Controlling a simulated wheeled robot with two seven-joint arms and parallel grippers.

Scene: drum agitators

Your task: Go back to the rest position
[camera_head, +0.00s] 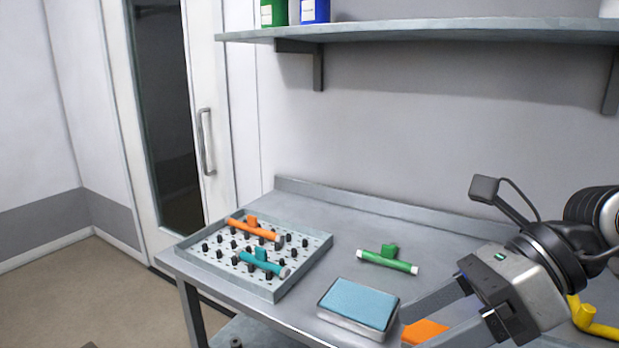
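My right gripper (415,328) comes in from the right, over the front right of the metal table (340,222). Its two fingers are apart, and their tips point down to the left, near a box with a light blue top (358,304). A flat orange thing (425,331) shows between the fingers, seemingly below them; I see no grip on it. My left gripper is not in view.
A grey tray (215,266) with black pegs holds an orange tube piece (240,228) and a teal one (262,265). A green tube piece (388,262) lies mid-table. A yellow piece (590,320) is at right. A shelf (430,30) overhangs the back.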

